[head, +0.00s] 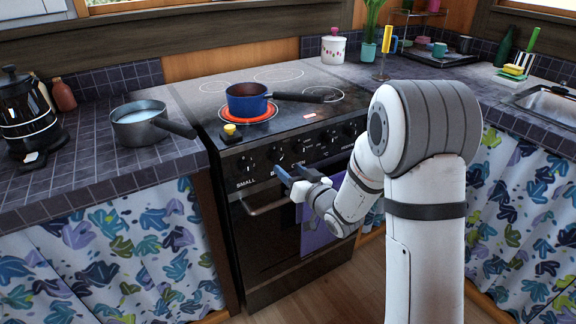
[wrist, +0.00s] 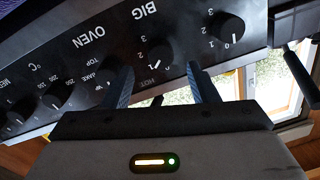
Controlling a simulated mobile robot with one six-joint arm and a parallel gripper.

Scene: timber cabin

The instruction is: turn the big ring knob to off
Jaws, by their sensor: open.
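The BIG knob (wrist: 160,50), round and black, sits on the black stove panel and also shows in the head view (head: 275,156). In the wrist view, upside down, it lies between and just beyond my two finger tips. In the head view my gripper (head: 291,172) is just in front of and below the knob row. A ring (head: 249,121) glows red-orange under a blue pan (head: 248,99).
The SMALL knob (wrist: 228,27) and the OVEN knob (wrist: 106,74) flank the BIG knob closely. The oven handle (head: 265,208) runs below the panel. A grey pot (head: 139,125) stands on the left counter. A purple towel (head: 316,226) hangs at the oven front.

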